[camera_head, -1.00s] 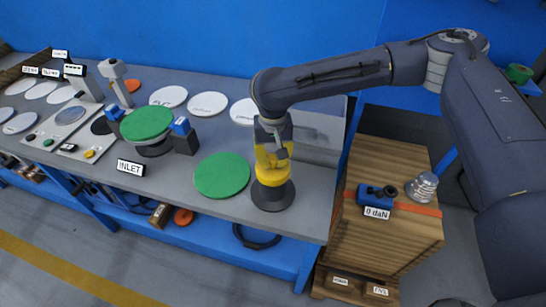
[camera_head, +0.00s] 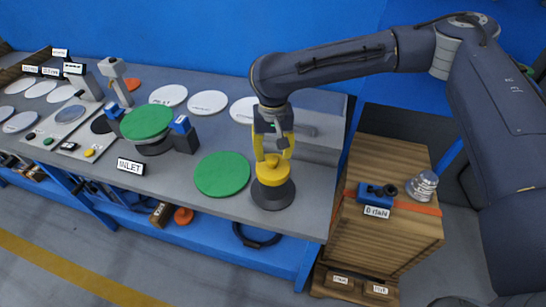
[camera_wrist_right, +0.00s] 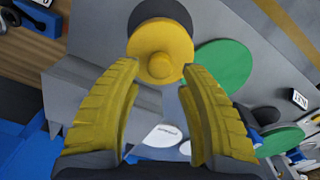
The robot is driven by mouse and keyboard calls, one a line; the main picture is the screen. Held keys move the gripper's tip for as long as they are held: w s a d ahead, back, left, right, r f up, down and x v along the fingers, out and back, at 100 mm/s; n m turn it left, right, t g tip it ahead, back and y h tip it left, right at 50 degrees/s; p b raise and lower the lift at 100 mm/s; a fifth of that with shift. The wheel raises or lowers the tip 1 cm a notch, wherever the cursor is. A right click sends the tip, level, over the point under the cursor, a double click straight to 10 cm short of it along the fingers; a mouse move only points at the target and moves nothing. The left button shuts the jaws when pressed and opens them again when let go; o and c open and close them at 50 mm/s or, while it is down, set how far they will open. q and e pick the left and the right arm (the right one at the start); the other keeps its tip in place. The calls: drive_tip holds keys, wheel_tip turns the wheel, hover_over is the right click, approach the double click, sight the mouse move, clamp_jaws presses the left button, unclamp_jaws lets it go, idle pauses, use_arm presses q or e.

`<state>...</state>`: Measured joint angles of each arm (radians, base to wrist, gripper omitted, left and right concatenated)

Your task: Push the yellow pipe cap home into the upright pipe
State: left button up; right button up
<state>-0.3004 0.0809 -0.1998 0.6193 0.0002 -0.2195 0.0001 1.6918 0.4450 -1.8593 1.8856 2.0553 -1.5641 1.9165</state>
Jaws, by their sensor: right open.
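The yellow pipe cap (camera_head: 272,172) sits at the top of the dark upright pipe (camera_head: 272,196) near the bench's front edge. How deep it sits cannot be told. In the right wrist view the cap (camera_wrist_right: 160,52) shows as a yellow disc with a round knob, and the dark pipe rim (camera_wrist_right: 160,12) shows behind it. My right gripper (camera_head: 272,156) points down above the cap. Its yellow fingers (camera_wrist_right: 160,78) are spread apart with nothing between them, and the cap lies beyond their tips. My left gripper does not show.
A green disc (camera_head: 222,174) lies on the bench left of the pipe. A green-topped fixture (camera_head: 147,122) with blue-topped blocks stands farther left, behind the INLET label (camera_head: 131,166). A grey block (camera_head: 318,135) is behind right.

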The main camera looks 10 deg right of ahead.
sight(273, 158)
wheel_tip(273, 158, up, 9)
idle(0.4)
drive_tip(key=shift+f, duration=0.1)
